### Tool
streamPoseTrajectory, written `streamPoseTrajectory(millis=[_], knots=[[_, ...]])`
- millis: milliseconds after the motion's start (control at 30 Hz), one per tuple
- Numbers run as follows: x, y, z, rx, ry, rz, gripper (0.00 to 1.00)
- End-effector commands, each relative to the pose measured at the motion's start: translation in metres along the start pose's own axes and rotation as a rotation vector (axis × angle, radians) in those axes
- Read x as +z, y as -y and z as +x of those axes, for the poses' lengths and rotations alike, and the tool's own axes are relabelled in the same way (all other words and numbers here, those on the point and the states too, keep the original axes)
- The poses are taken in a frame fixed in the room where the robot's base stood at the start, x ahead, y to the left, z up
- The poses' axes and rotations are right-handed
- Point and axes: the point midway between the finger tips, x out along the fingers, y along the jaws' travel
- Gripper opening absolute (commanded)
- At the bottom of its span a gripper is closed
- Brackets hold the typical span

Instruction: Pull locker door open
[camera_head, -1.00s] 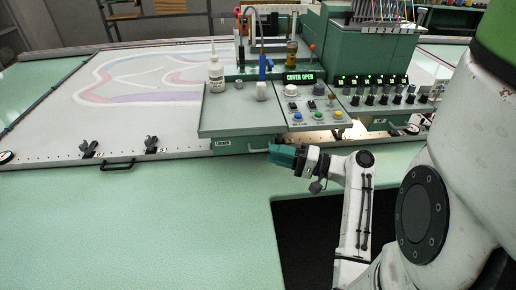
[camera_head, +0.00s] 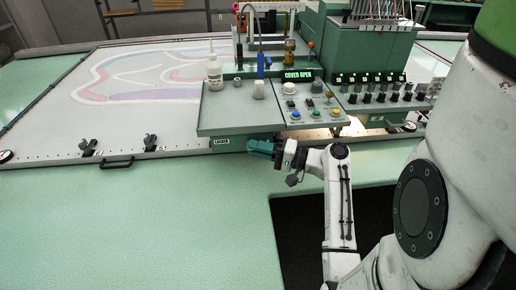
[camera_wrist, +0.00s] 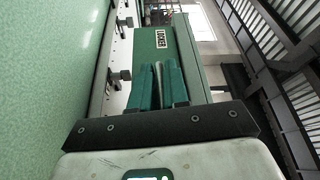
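The locker door is a green panel (camera_wrist: 160,50) below the left part of the control console, with a small "LOCKER" label that shows in the head view (camera_head: 221,142). The door looks shut. My gripper (camera_head: 252,146) has teal fingers and is at the locker front, just right of the label. In the wrist view, the two fingers (camera_wrist: 158,80) point at the panel with only a narrow gap between them.
The console (camera_head: 240,105) juts out above my gripper, with a white bottle (camera_head: 215,72), knobs, buttons and a "COVER OPEN" display. A black frame handle (camera_head: 117,162) and clamps (camera_head: 150,143) line the table edge at left. The green surface in front is clear.

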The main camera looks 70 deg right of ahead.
Motion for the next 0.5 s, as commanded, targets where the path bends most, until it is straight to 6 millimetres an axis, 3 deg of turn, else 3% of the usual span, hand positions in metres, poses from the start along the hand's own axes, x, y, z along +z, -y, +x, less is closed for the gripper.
streamPoseTrajectory(millis=[100,500], knots=[[0.0,0.0,-0.0001,0.0,0.0,0.0,0.0],[0.0,-0.0001,-0.0002,-0.001,0.0,0.001,0.0]])
